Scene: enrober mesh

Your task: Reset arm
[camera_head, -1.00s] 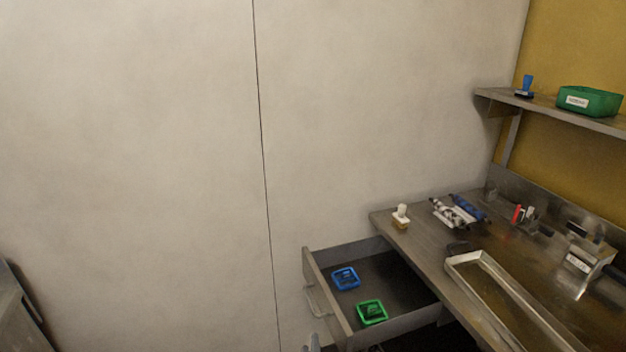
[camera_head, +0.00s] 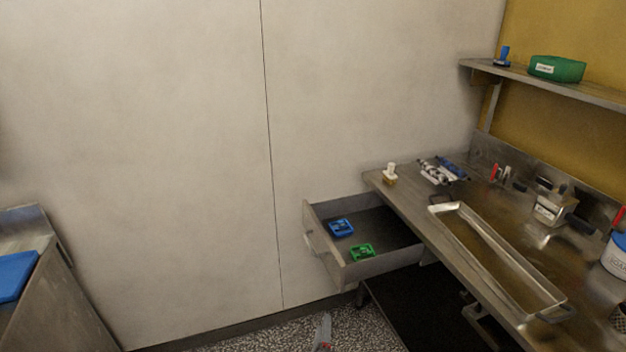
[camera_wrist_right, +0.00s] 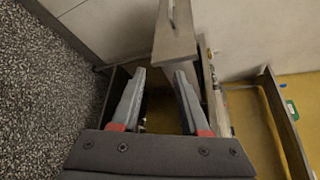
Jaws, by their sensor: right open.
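My right gripper (camera_head: 323,332) shows only in part at the bottom edge of the head view, low above the speckled floor and in front of the open drawer. In the right wrist view its two grey fingers (camera_wrist_right: 160,90) with red marks stand apart, and nothing is between them. The drawer (camera_head: 375,268) stands pulled out under the steel worktop; it holds a blue tray (camera_head: 340,228) and a green tray (camera_head: 362,251). The drawer also shows in the wrist view, close past the fingertips. My left gripper is in no frame.
The worktop holds a long metal tray (camera_head: 530,287), a small white-topped item (camera_head: 390,174), a metal box (camera_head: 551,208) and a white-blue tub (camera_head: 617,255). A shelf (camera_head: 560,86) above bears a green box (camera_head: 556,68). Another steel counter with a blue board (camera_head: 14,275) stands left. The floor between is clear.

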